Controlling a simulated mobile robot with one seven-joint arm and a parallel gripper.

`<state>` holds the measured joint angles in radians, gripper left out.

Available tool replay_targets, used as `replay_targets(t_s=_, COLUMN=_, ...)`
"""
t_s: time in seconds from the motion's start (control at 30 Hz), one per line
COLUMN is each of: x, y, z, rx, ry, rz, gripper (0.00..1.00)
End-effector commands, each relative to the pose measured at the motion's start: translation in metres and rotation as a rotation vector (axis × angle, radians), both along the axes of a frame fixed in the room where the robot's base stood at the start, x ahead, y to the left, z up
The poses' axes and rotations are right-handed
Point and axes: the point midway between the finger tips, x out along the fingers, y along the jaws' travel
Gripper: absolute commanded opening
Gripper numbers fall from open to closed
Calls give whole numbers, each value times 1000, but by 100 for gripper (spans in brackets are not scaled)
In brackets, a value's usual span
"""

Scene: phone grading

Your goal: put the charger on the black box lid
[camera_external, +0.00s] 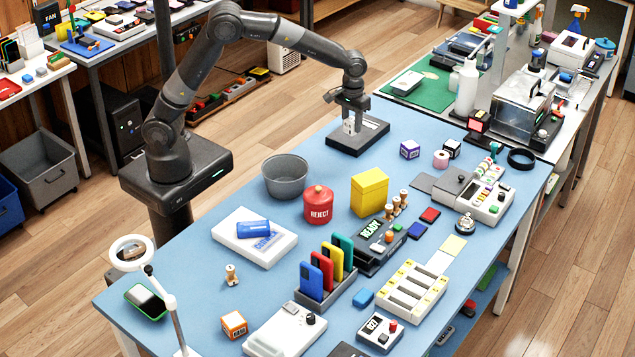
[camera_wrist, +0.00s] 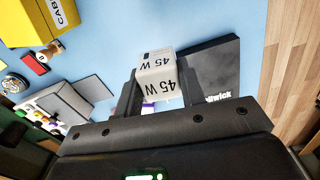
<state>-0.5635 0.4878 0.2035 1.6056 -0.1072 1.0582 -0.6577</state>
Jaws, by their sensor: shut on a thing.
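The charger (camera_external: 348,126) is a small white block, marked "45 W" in the wrist view (camera_wrist: 157,76). My gripper (camera_external: 350,117) is shut on it, with one dark finger on each side in the wrist view (camera_wrist: 156,92). The black box lid (camera_external: 373,138) is a flat dark rectangle at the far left edge of the blue table. It also shows in the wrist view (camera_wrist: 217,72), with pale lettering partly hidden by my gripper. The charger is over the lid's left part in the external view. I cannot tell whether its bottom touches the lid.
A grey bowl (camera_external: 286,176), a red "REJECT" pot (camera_external: 318,206) and a yellow box (camera_external: 369,192) stand nearer the camera. A purple-and-white cube (camera_external: 409,149) and a pink roll (camera_external: 441,159) are right of the lid. The blue table around the lid's near side is clear.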

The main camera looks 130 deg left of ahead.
Motion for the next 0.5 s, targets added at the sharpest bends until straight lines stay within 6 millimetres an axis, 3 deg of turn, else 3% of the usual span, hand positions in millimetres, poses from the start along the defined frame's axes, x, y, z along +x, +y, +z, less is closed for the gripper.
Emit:
replay_targets(t_s=0.1, x=-21, y=30, z=0, rx=-1, ry=0, rz=66, gripper=12)
replay_targets(t_s=0.33, x=-40, y=57, z=-1, rx=-2, ry=0, rz=118, gripper=12)
replay_targets(t_s=0.5, x=-52, y=86, z=-20, rx=-2, ry=1, rz=123, gripper=12)
